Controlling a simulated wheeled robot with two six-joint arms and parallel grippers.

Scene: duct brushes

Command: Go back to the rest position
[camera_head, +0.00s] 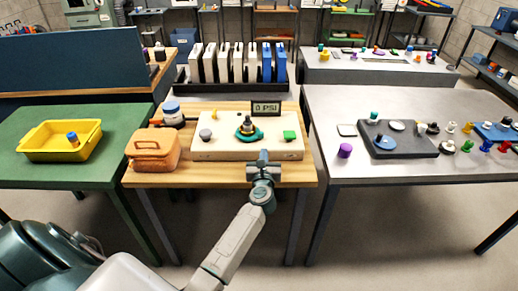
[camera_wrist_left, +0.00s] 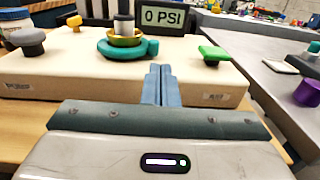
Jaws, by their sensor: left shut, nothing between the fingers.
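My left gripper (camera_head: 263,157) is shut and empty. In the head view it is at the front edge of the wooden table, just in front of the beige panel box (camera_head: 226,148). In the left wrist view its closed fingers (camera_wrist_left: 159,84) stand before the front face of the box (camera_wrist_left: 90,80). I cannot tell whether they touch it. The box carries a grey knob (camera_wrist_left: 27,42), a yellow knob, a teal ring fitting (camera_wrist_left: 126,47) and a green knob (camera_wrist_left: 214,54). Behind it a display (camera_wrist_left: 163,18) reads 0 PSI. My right gripper is not in view.
An orange case (camera_head: 153,148) and a blue-lidded jar (camera_head: 172,112) stand left on the wooden table. A green table (camera_head: 100,180) holds a yellow tray (camera_head: 35,153). A grey table (camera_head: 375,172) at right holds a dark tray (camera_head: 425,152) and small parts. Floor shows between the tables.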

